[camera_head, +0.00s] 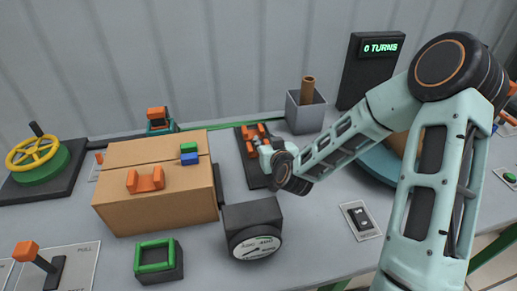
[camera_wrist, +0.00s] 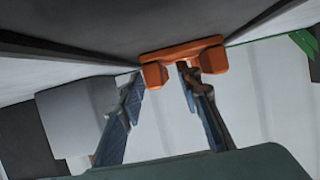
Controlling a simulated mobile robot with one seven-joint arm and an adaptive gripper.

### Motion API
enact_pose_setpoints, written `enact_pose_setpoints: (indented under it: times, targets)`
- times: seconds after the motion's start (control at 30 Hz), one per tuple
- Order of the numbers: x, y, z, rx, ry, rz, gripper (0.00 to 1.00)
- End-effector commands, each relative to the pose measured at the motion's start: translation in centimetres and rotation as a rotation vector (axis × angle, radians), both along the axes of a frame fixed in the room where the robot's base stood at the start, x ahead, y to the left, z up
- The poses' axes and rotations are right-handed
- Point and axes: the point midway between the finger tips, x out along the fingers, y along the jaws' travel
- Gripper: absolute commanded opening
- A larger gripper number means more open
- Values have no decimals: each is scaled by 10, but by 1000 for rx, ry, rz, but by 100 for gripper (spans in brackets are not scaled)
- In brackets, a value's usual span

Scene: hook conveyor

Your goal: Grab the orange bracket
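An orange bracket (camera_head: 252,131) with blocky ends shows at the far end of a dark upright-looking or flat board (camera_head: 255,173), partly behind my gripper (camera_head: 265,147). In the wrist view the bracket (camera_wrist: 182,52) is just beyond my fingertips (camera_wrist: 158,82), with one block near each fingertip. The fingers are apart, so my gripper is open. The right fingertip overlaps the bracket in the picture; I cannot tell whether it touches. Another orange bracket (camera_head: 145,181) lies on the cardboard box (camera_head: 155,212).
A grey bin (camera_head: 305,117) holding a brown cylinder stands right of my gripper. A dial gauge (camera_head: 252,229) and a green-framed block (camera_head: 156,258) stand in front. A yellow handwheel (camera_head: 33,153) is at left. A dark display (camera_head: 371,68) reads "0 TURNS". A switch plate (camera_head: 360,220) lies right.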

Motion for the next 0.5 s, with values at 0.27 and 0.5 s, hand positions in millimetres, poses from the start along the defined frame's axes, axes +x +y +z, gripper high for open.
enact_pose_setpoints:
  times: [0.27, 0.5]
  targets:
    - [6, 2, -3, 0, 0, 0, 32]
    - [6, 2, -3, 0, 0, 0, 13]
